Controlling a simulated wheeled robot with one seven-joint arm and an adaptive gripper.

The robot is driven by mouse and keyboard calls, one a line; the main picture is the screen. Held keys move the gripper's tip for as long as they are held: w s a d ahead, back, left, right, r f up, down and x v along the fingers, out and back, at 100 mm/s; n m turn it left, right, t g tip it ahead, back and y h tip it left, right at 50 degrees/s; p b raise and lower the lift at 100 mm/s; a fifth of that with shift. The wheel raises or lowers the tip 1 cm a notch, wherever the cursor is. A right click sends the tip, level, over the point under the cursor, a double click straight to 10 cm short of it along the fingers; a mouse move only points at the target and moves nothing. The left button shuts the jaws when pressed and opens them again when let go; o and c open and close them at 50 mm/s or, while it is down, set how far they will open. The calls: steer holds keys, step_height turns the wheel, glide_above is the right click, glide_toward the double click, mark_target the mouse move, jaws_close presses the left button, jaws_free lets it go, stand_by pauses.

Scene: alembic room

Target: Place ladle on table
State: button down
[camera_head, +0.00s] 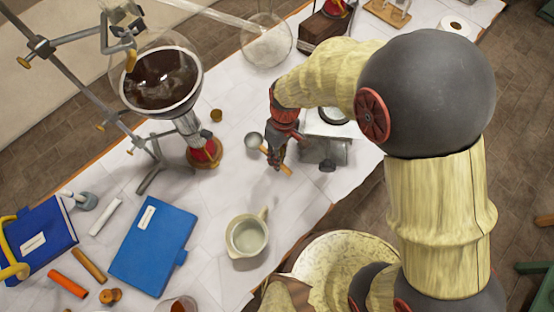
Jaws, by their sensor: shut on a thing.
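The ladle (254,140) has a small grey metal bowl and a short wooden handle. My gripper (276,160) points down over the white table (205,262) and is shut on the ladle between bowl and handle end. The bowl shows to the left of the fingers and the handle sticks out to the lower right. The ladle is close above or at the table surface; I cannot tell whether it touches. The fingers hide the middle of the ladle.
A pale mug (246,236) stands in front of the gripper. A grey metal device (326,150) is close on the right. A flask of dark liquid (162,82) on a burner stands left. A blue book (153,246) lies front left. Bare table lies between mug and book.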

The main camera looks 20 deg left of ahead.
steer(key=shift+w+a+f, duration=0.25)
steer(key=shift+w+f, duration=0.35)
steer(key=shift+f, duration=0.2)
steer(key=shift+w+a+f+b, duration=0.15)
steer(key=shift+f+b, duration=0.3)
steer(key=shift+f, duration=0.45)
steer(key=shift+w+d+f+b, duration=0.1)
steer(key=shift+f+b, duration=0.3)
steer(key=shift+f, duration=0.45)
steer(key=shift+f, duration=0.15)
steer(key=c, duration=1.8)
jaws_free()
steer(key=shift+o, duration=0.2)
steer(key=p+v, duration=0.2)
steer(key=v, duration=0.5)
steer(key=shift+r, duration=0.4)
steer(key=shift+s, duration=0.1)
